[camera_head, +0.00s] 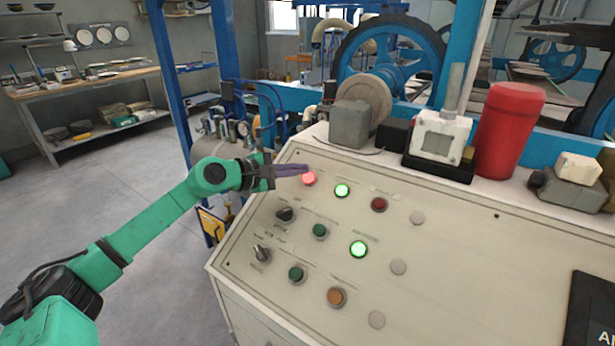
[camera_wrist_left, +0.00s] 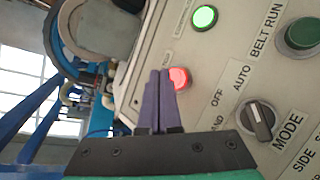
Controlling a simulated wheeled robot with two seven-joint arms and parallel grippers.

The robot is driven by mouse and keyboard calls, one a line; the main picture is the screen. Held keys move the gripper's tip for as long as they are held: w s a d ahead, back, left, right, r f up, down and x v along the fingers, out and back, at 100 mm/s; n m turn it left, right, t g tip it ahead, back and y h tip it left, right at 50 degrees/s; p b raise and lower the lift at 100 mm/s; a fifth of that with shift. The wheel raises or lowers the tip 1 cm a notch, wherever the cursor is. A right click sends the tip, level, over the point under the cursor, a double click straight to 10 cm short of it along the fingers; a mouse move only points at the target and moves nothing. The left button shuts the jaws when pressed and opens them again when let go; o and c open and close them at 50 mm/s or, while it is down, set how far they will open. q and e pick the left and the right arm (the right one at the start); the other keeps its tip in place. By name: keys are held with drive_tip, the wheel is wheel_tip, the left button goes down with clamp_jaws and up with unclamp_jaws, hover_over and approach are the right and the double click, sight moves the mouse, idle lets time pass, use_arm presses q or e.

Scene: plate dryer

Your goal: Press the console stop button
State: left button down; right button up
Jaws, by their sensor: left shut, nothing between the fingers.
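The sloped console panel (camera_head: 330,235) carries several buttons and knobs. A red lit button (camera_head: 309,178) is at its upper left, and a dark red button (camera_head: 379,204) sits farther right in the same row. I cannot read which one is labelled stop. My left gripper (camera_head: 304,169) is shut and empty, its purple fingertips right beside the red lit button. In the left wrist view the fingertips (camera_wrist_left: 160,73) overlap the left edge of the red lit button (camera_wrist_left: 180,78); I cannot tell whether they touch it. My right gripper is out of view.
Green lit buttons (camera_head: 342,190) and (camera_head: 358,249) glow nearby. The MODE knob (camera_wrist_left: 258,120) and BELT RUN button (camera_wrist_left: 303,33) are close to the fingers. A red cylinder (camera_head: 509,130) and grey boxes stand on the console's top. The floor at left is clear.

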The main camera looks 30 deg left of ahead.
use_arm(q)
drive_tip(key=shift+s+a+r, duration=0.1)
drive_tip(key=shift+s+r, duration=0.45)
drive_tip(key=shift+r, duration=0.35)
drive_tip(key=r, duration=0.1)
drive_tip(key=s+r+b, duration=0.1)
drive_tip(key=shift+s+r+b, duration=0.2)
drive_tip(key=shift+r+b, duration=0.1)
drive_tip(key=shift+r, duration=0.05)
drive_tip(key=shift+a, duration=0.1)
